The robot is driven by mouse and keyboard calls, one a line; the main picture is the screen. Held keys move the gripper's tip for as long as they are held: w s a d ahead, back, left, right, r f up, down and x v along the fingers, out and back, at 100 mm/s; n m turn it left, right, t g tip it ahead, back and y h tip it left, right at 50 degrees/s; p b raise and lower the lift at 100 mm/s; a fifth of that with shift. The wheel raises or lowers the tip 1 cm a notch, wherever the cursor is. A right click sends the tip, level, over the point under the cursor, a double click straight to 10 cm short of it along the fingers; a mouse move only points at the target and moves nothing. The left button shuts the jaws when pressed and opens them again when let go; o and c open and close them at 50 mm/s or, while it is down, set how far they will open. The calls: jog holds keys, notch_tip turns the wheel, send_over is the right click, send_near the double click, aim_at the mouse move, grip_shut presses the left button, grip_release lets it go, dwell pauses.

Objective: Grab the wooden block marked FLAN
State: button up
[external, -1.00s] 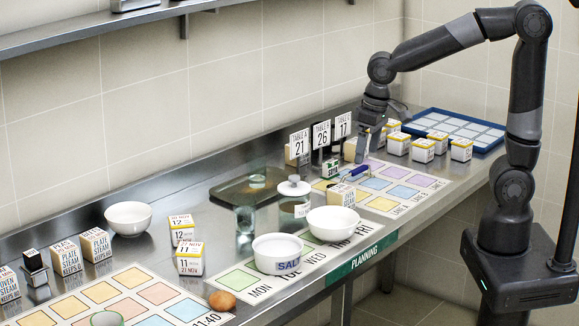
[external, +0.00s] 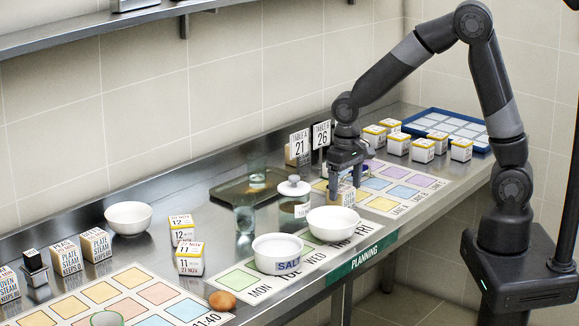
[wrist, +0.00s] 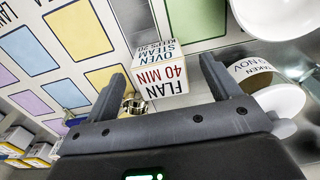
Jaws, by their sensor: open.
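The wooden block marked FLAN (wrist: 162,80) shows in the wrist view with "FLAN 40 MIN" on its near face and oven and steam print on another. My gripper (external: 346,184) is open and points down right above the block. In the wrist view the fingers (wrist: 163,83) are spread, with the block appearing between and just beyond their tips. I cannot tell whether a finger touches it.
A white bowl (external: 333,224) and a lidded jar (external: 294,203) stand close to the left of the gripper. Table signs (external: 322,136) stand behind it. The coloured mat squares (external: 383,204) beside the block are clear.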

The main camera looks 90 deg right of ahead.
aim_at(344, 189)
jog(key=f, duration=0.4)
jog(key=shift+w+d+f, duration=0.1)
jog(key=shift+d+f, duration=0.1)
jog(key=shift+f, duration=0.2)
jog(key=shift+c, duration=0.5)
jog(key=c, duration=1)
jog(key=shift+r, duration=0.1)
